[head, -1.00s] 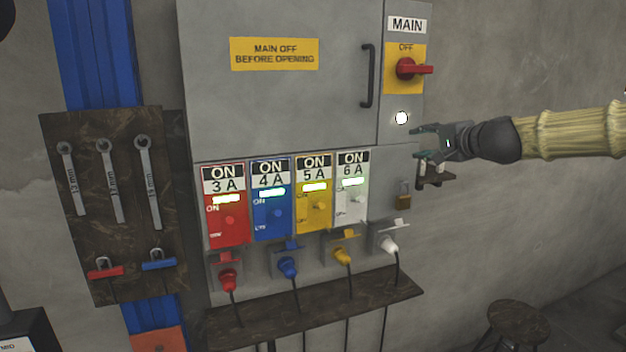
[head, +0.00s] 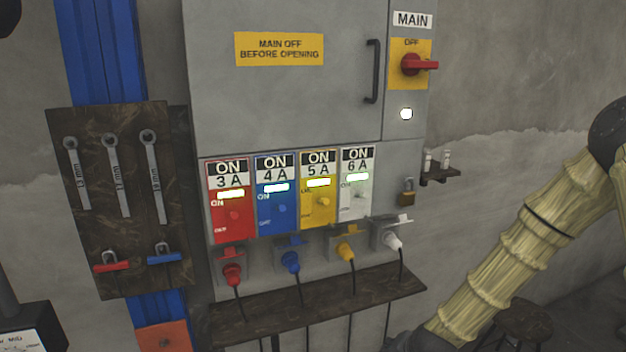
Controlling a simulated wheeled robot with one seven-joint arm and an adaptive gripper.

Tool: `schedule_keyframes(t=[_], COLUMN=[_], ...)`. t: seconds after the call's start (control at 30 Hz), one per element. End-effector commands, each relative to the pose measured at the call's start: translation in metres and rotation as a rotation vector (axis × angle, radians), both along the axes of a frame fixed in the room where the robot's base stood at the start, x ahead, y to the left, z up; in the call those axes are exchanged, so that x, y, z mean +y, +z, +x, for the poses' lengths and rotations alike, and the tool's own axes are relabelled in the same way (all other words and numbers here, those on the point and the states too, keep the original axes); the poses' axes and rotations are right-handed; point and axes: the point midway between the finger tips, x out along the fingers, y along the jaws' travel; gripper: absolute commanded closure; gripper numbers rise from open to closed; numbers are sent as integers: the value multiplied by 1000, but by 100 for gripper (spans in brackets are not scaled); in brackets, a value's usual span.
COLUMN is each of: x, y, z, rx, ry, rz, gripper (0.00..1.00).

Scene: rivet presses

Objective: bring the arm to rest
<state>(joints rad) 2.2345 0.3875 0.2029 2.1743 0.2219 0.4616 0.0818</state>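My arm reaches in from the right edge and slopes down to the bottom of the head view. My gripper is not clearly visible; only a dark part of the arm shows at the bottom edge. The grey electrical cabinet (head: 285,105) stands in the middle, its door closed. Its red main switch (head: 415,65) has its handle level, under the word OFF, and a white lamp (head: 406,114) glows below. Red (head: 230,205), blue (head: 277,200), yellow (head: 318,195) and white (head: 357,185) breaker panels all read ON with lit strips.
Coloured plugs with cables sit below the breakers, above a dark shelf (head: 320,300). A small shelf (head: 440,173) with small cylinders juts from the wall at right. A wrench board (head: 95,230) hangs at left. A stool (head: 525,325) stands behind my arm.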

Motion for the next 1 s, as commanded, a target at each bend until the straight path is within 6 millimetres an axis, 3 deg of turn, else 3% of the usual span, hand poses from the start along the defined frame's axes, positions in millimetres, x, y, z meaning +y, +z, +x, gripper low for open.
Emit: schedule_keyframes(t=[0.03, 0.2, 0.5, 0.7, 0.8, 1.0], x=[1, 2, -6, -12, -17, -18], y=[-25, -89, -170, -194, -198, -200], z=[-24, -98, -248, -335, -363, -382], rx=[39, 144, 336, 441, 474, 495], ry=[29, 128, 336, 466, 508, 541], rz=[-29, -117, -239, -284, -297, -304], gripper=[59, 59, 59, 59, 59, 59])
